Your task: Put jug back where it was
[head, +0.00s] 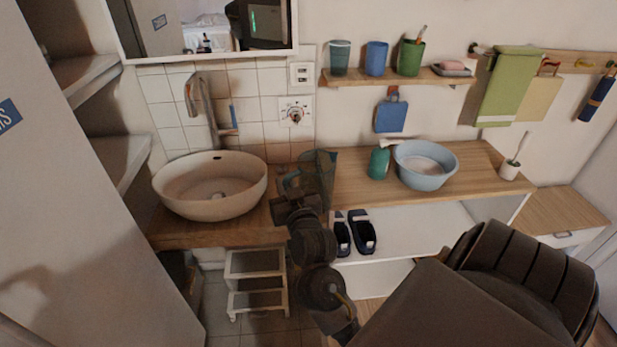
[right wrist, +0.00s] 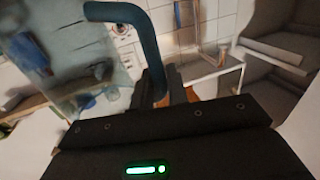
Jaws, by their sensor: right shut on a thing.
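The jug (head: 320,177) is translucent grey-teal with a teal handle. It is right of the sink in the head view, near the left end of the wooden counter. My right gripper (head: 288,192) is shut on its handle. In the right wrist view the handle (right wrist: 148,45) comes down between the fingers (right wrist: 170,85), and the clear body (right wrist: 65,45) fills the upper left. The jug looks roughly upright in the head view. I cannot tell whether its base touches a surface. My left gripper is not in view.
A round beige sink (head: 210,190) with a tall tap (head: 203,105) stands left of the jug. On the wooden counter (head: 350,180) are a green cup (head: 379,164) and a blue basin (head: 426,167). A shelf (head: 395,79) holds several cups above. A white step stool (head: 257,280) stands below.

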